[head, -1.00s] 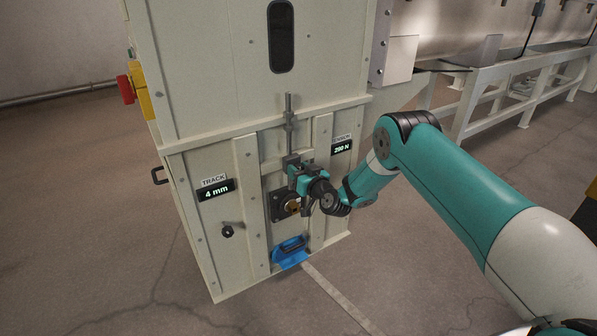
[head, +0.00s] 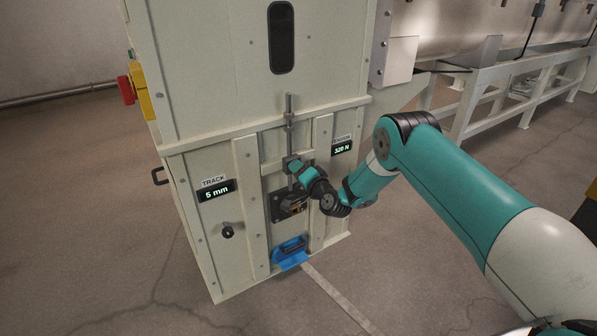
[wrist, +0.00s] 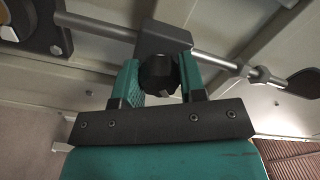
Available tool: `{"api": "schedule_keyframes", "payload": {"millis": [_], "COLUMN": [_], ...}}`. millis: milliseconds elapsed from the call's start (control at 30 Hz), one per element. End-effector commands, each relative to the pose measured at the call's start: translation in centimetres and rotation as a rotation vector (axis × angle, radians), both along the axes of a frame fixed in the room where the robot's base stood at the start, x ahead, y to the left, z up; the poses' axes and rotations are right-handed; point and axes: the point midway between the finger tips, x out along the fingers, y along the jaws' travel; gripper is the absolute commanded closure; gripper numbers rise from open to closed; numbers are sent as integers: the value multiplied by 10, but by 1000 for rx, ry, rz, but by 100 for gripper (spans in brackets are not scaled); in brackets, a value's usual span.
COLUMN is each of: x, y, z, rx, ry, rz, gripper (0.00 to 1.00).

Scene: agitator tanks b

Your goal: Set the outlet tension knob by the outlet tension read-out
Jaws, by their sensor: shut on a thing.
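The tension read-out (head: 342,149) on the right of the cabinet front shows 320 N; its label above is partly hidden by the arm. My gripper (head: 292,165) is at the upright rod in the middle of the cabinet's lower front. In the wrist view my gripper (wrist: 160,80) is shut on a dark faceted knob (wrist: 158,70), with one teal finger on each side. The knob sits at a grey block on the rod. I take it to be the outlet tension knob; no label shows on it. The gripper mostly hides it in the head view.
The track read-out (head: 216,191) shows 5 mm, with a small black knob (head: 227,231) below it. A dark bearing plate (head: 279,207) is under the gripper. A red button (head: 125,89) is on the left side.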

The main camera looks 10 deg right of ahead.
Motion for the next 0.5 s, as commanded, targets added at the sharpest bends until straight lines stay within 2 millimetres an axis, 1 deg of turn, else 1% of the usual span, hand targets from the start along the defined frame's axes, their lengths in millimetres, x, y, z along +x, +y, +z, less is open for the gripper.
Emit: {"api": "schedule_keyframes", "payload": {"millis": [500], "x": [-1], "y": [0], "z": [0], "rx": [465], "ry": [153], "rz": [0], "gripper": [86]}}
